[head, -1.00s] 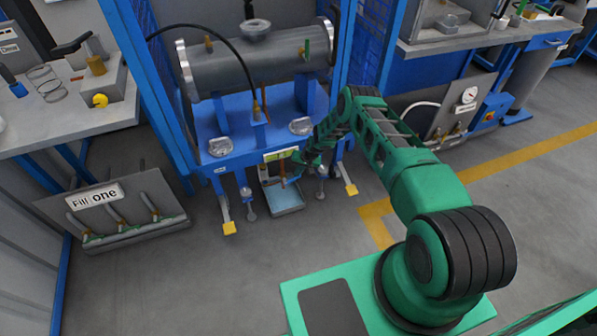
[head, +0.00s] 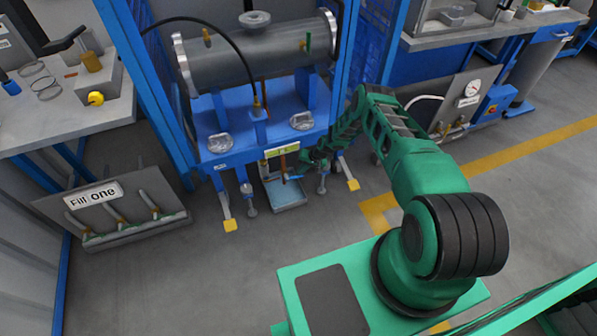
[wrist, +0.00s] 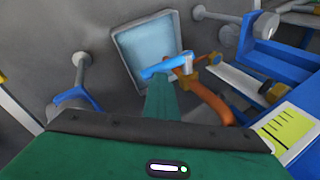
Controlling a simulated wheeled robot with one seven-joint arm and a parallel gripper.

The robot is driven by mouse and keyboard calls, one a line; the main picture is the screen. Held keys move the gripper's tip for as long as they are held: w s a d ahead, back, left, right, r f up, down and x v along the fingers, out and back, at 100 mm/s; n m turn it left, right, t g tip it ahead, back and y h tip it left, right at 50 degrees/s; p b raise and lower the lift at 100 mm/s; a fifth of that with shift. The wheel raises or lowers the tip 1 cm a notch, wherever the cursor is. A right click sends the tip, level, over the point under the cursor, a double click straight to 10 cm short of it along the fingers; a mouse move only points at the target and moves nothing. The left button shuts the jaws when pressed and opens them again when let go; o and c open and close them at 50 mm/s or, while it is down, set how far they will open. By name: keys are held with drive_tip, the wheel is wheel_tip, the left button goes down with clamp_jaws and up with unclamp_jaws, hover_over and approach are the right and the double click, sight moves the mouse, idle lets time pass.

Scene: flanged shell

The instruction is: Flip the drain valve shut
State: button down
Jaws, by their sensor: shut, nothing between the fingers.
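The drain valve has a blue lever (wrist: 163,68) on a silver body at the lower end of a copper-coloured pipe (wrist: 210,102). In the head view the pipe (head: 283,164) hangs below the blue bench, and the lever (head: 293,178) sticks out sideways to its right. The lever lies across the pipe. My gripper (wrist: 164,86) is shut and empty, its fingertips right at the lever in the wrist view; I cannot tell whether they touch. In the head view my gripper (head: 305,172) is just right of the pipe, small and partly hidden by its own arm.
A shallow tray (head: 289,203) with a pale blue inside stands on the floor under the valve. Bench legs (head: 226,205) stand on both sides of it. A yellow-green label (wrist: 286,133) is on the bench edge.

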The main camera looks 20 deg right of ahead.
drive_tip(key=shift+s+d+f+h, duration=0.1)
drive_tip(key=shift+d+f+h, duration=0.1)
drive_tip(key=shift+d, duration=0.35)
drive_tip(key=shift+s+d+f+h, duration=0.1)
drive_tip(key=shift+d+f, duration=0.1)
drive_tip(key=shift+d, duration=0.35)
drive_tip(key=shift+w+a, duration=0.1)
drive_tip(key=shift+w+r, duration=0.2)
drive_tip(key=shift+r, duration=0.2)
drive_tip(key=s+d+r, duration=0.1)
drive_tip(key=d+r, duration=0.5)
drive_tip(key=r, duration=0.2)
drive_tip(key=shift+s+d+r, duration=0.3)
drive_tip(key=shift+s+r, duration=0.1)
